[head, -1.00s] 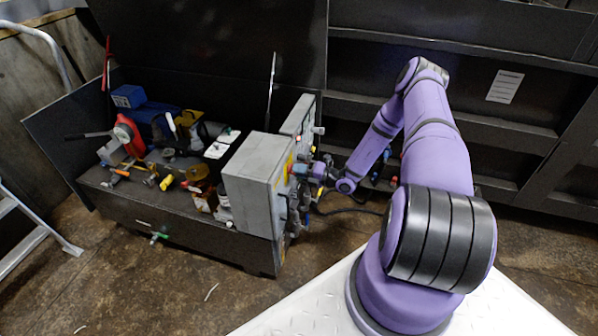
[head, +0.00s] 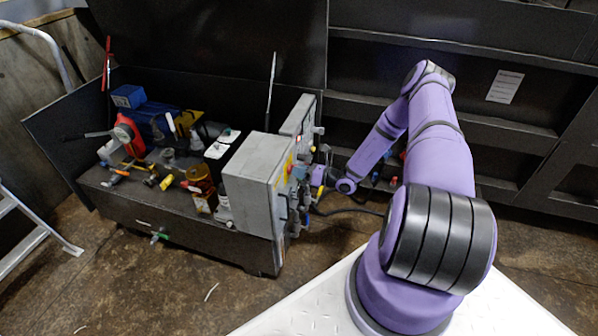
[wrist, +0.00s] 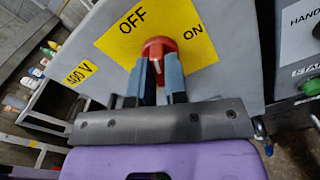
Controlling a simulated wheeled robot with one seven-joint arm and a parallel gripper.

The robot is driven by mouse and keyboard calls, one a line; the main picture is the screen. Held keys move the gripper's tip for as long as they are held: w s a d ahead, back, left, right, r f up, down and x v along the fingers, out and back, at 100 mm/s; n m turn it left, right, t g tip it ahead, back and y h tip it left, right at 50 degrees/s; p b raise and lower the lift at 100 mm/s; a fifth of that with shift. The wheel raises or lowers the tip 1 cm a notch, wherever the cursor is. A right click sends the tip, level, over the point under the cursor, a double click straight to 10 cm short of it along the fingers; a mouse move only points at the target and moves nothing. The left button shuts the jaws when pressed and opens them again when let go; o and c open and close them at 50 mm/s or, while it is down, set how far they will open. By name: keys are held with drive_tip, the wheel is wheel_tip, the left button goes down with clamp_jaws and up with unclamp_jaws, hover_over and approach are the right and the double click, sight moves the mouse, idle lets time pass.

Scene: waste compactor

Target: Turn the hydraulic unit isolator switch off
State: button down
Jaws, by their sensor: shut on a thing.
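The isolator switch is a red rotary knob (wrist: 158,46) on a yellow plate (wrist: 205,55) marked OFF at upper left and ON at right in the wrist view. My gripper (wrist: 158,68) is shut on the red knob, with one blue-grey finger on each side of it. The fingers hide part of the knob, and I cannot tell exactly which mark it points to. In the head view, my gripper (head: 300,173) is at the right face of the grey switch box (head: 252,172), where the yellow plate (head: 288,165) partly shows.
A second panel with HAND lettering (wrist: 303,20) and knobs is close at right in the wrist view. Hoses and fittings hang below the switch box. The open dark cabinet (head: 180,235) holds pumps and valves.

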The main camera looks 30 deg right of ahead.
drive_tip(key=n, duration=0.4)
drive_tip(key=shift+n, duration=0.4)
idle(0.4)
drive_tip(key=c, duration=1.1)
unclamp_jaws()
drive_tip(key=shift+c, duration=0.2)
drive_tip(key=v, duration=1.1)
